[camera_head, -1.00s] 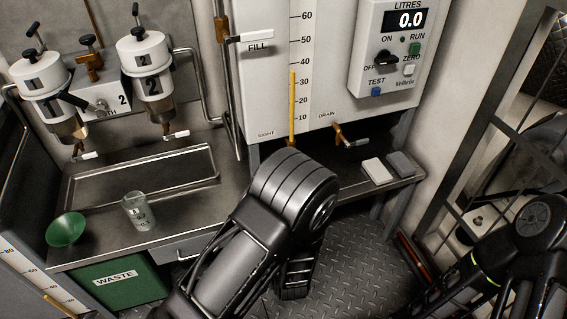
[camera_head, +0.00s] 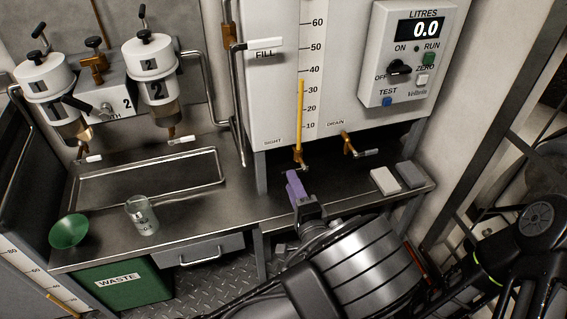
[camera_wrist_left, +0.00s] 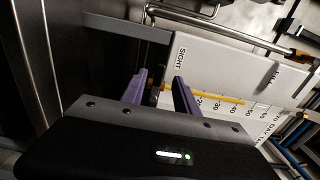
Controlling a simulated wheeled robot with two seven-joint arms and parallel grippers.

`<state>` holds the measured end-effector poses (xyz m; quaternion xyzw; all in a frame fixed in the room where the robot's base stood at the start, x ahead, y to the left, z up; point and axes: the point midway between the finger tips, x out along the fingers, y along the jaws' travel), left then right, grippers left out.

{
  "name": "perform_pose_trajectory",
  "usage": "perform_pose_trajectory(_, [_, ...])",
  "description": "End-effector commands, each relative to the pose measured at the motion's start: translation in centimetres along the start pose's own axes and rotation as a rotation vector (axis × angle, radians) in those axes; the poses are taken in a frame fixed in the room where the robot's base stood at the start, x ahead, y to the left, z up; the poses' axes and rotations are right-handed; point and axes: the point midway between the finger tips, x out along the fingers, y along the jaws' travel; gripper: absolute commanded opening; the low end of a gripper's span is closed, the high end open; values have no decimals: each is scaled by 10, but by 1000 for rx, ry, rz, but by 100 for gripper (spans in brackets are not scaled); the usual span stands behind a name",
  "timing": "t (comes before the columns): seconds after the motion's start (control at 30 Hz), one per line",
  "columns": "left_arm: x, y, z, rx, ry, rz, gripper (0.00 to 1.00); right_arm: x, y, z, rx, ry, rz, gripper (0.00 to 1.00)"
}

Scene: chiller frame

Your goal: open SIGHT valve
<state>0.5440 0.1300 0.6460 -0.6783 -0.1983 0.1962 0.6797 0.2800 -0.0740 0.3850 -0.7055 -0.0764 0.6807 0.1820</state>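The SIGHT valve (camera_head: 301,160) is a small brass fitting at the foot of the yellow sight tube (camera_head: 300,115), right of the printed SIGHT label (camera_head: 272,142). My left gripper (camera_head: 294,176) has purple fingers and is just below the valve, above the bench. In the left wrist view, my left gripper (camera_wrist_left: 160,82) is open, with a gap between its fingers. A brass part of the valve (camera_wrist_left: 156,88) shows in that gap, beyond the fingertips; contact cannot be told. The valve's handle is not clearly visible. My right arm is at the lower right, its gripper out of view.
The DRAIN valve (camera_head: 350,148) with its pale lever is close on the right. A white block (camera_head: 385,181) and a grey block (camera_head: 410,174) lie on the bench. A glass jar (camera_head: 142,216) and green funnel (camera_head: 69,231) stand left. The tank panel (camera_head: 275,90) rises behind.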

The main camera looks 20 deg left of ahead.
Motion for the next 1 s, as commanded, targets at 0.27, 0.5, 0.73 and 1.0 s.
perform_pose_trajectory(0.27, [8, 2, 0, -1, 0, 3, 36, 2, 1, 0, 0, 0, 0, 36])
perform_pose_trajectory(0.5, [40, 3, 1, -2, -1, 2, 36, 7, 3, 0, 1, 0, 0, 36])
perform_pose_trajectory(0.73, [72, 2, 0, -1, 0, 3, 36, 11, 4, 0, 1, 0, 0, 36])
perform_pose_trajectory(1.0, [78, 1, 0, -1, 1, 3, 36, 12, 4, 0, 1, 0, 0, 36])
